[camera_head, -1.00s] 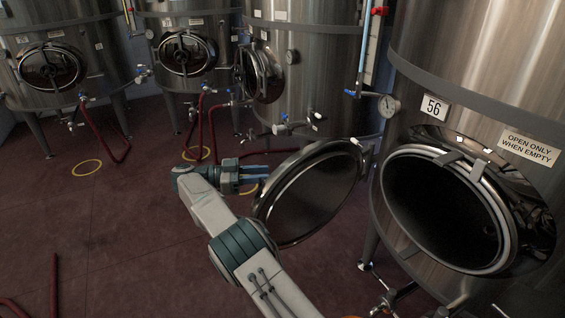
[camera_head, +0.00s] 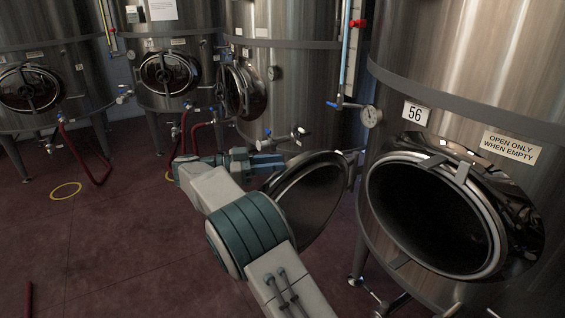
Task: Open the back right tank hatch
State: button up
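The tank marked 56 (camera_head: 455,95) stands at the right. Its round hatch opening (camera_head: 430,215) is uncovered and dark inside. Its hatch door (camera_head: 312,200) is swung out to the left on a hinge and stands wide open. My gripper (camera_head: 268,162) is at the upper left of this door, with blue fingers that look apart and hold nothing visible. My arm hides the door's lower left part, and I cannot tell whether the fingers touch the door. A tank behind (camera_head: 295,75) has a hatch door (camera_head: 244,90) seen at an angle.
Two more tanks stand at the back left, with round hatches (camera_head: 168,73) (camera_head: 28,88) that look closed. Red hoses (camera_head: 85,160) hang to the floor. A gauge (camera_head: 370,116) and pipe are beside tank 56. The red floor (camera_head: 120,240) at left is mostly clear.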

jog(key=shift+d+r, duration=0.4)
jog(key=shift+d, duration=0.3)
jog(key=shift+d+r, duration=0.4)
jog(key=shift+d, duration=0.3)
